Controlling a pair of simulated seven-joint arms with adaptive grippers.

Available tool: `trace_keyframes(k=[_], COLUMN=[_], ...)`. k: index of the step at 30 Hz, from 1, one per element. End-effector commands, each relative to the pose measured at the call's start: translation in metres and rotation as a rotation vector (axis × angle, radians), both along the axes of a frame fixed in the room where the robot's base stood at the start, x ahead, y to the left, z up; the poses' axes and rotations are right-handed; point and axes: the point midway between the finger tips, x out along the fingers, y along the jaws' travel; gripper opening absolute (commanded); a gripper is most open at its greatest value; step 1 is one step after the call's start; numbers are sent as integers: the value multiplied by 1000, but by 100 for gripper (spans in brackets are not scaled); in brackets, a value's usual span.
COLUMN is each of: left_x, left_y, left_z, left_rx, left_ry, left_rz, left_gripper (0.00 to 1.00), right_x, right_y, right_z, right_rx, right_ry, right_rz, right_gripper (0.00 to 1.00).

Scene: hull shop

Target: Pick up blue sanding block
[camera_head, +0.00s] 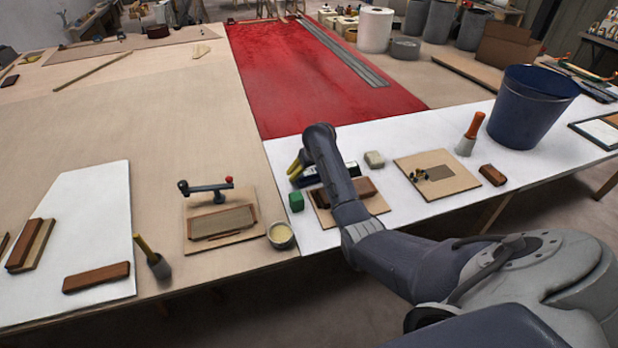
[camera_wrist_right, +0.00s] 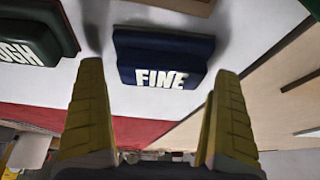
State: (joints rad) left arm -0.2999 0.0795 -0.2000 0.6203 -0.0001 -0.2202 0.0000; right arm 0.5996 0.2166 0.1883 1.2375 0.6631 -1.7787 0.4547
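The blue sanding block (camera_wrist_right: 163,50) is dark navy with white lettering FINE and lies on a white surface in the right wrist view. In the head view it is a dark block (camera_head: 326,172), partly hidden behind my right arm. My right gripper (camera_wrist_right: 158,68) is open, with its yellow fingers to either side of the block's lettered face in the wrist view and nothing held. In the head view its yellow fingers (camera_head: 295,167) show just left of the block. Whether the fingers touch it cannot be told. My left gripper is not in view.
A wooden board (camera_head: 375,205) with brown blocks lies in front. A blue bucket (camera_head: 530,105) stands farther right.

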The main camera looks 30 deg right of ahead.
Motion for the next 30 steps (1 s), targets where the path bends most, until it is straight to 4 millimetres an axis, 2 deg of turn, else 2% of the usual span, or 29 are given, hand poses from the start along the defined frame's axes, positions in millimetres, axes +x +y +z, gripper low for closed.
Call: trace_keyframes(k=[1,14,23,30], left_x=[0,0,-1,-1], left_y=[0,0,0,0], left_z=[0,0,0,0], left_rx=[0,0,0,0], left_ry=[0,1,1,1], left_rz=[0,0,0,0], left_gripper=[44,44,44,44], right_x=[0,0,1,2], right_y=[0,0,1,1], right_z=[0,0,6,41], right_rx=[0,1,0,1], right_ry=[0,-1,-2,-5], right_rz=[0,0,1,1], right_gripper=[94,45,45,45])
